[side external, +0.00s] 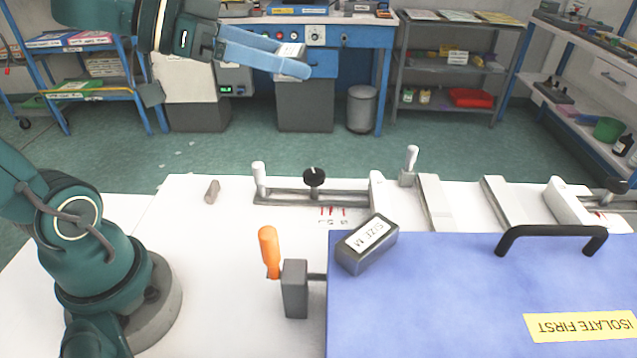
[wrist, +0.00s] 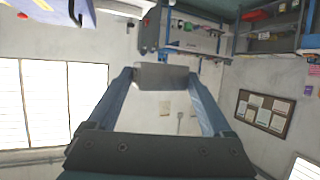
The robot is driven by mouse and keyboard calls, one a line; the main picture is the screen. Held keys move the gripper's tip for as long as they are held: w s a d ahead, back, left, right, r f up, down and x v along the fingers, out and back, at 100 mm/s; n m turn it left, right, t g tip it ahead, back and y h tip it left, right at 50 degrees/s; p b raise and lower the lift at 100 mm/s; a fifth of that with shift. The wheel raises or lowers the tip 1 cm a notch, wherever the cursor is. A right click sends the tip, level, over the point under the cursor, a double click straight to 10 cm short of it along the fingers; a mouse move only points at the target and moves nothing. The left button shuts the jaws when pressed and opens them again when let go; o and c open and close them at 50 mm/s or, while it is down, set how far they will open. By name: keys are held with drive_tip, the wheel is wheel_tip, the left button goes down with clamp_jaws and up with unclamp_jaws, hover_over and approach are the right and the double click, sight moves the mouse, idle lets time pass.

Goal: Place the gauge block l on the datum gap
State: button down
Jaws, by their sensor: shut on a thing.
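My gripper (side external: 290,60) is raised high above the far side of the white bench, with its blue fingers pointing right. It is shut on a small grey block (side external: 291,49) with a pale label; the lettering is too small to read. In the wrist view the block (wrist: 160,76) sits across the two fingertips (wrist: 162,78), well clear of any surface. Another grey block, labelled SIZE M (side external: 367,245), lies on the blue cover. Pale bars and open gaps (side external: 466,205) lie along the bench's far right; which one is the datum gap I cannot tell.
The blue cover (side external: 430,290) carries a black handle (side external: 550,236) and fills the front right. A rail with a black knob (side external: 314,177) runs along the back. The bench's left part (side external: 200,240) is mostly clear.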

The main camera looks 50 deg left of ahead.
drive_tip(key=s+d+f+m+g+h, duration=0.2)
drive_tip(key=s+d+m+g+h, duration=0.1)
drive_tip(key=d+m+g, duration=0.5)
drive_tip(key=s+d+f+m+g+h, duration=0.2)
drive_tip(key=s+d+m+g+h, duration=0.1)
drive_tip(key=d+m+g, duration=0.6)
drive_tip(key=shift+f+h, duration=0.2)
drive_tip(key=shift+h, duration=0.3)
hover_over(375, 348)
drive_tip(key=s, duration=0.1)
wheel_tip(375, 348, down, 7)
drive_tip(key=shift+d+r, duration=0.1)
drive_tip(key=shift+d+f, duration=0.1)
drive_tip(key=shift+f, duration=1.75)
drive_tip(key=shift+f, duration=0.2)
unclamp_jaws()
